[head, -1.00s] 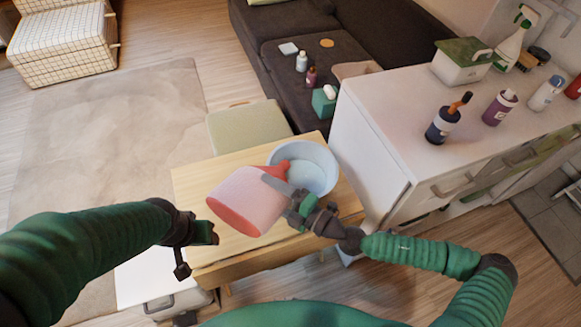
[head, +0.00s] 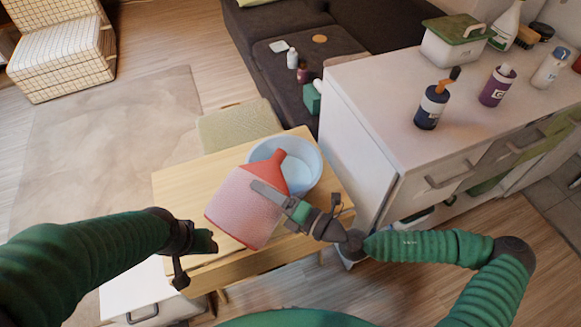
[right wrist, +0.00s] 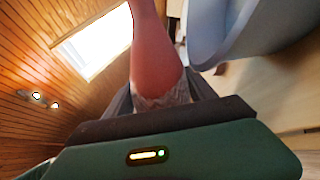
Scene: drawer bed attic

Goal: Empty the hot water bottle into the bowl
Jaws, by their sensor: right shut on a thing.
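A red and pink hot water bottle (head: 243,208) is held tilted over the small wooden table, its red neck toward the bowl. My right gripper (head: 270,195) is shut on it near the shoulder. In the right wrist view the bottle's red neck (right wrist: 156,52) rises from the jaws. The light blue bowl (head: 308,160) stands on the table, partly hidden behind the bottle; its wall shows beside the neck in the right wrist view (right wrist: 212,30). I cannot tell whether the bottle touches the bowl. My left gripper (head: 200,250) is at the table's left edge, away from both; its jaws are unclear.
The wooden table (head: 180,190) has bare room left of the bottle. A white cabinet (head: 370,110) stands close on the right, with a dark pump bottle (head: 432,105), a purple bottle (head: 497,85) and a lidded box (head: 455,42) on top. A green stool (head: 238,125) is behind.

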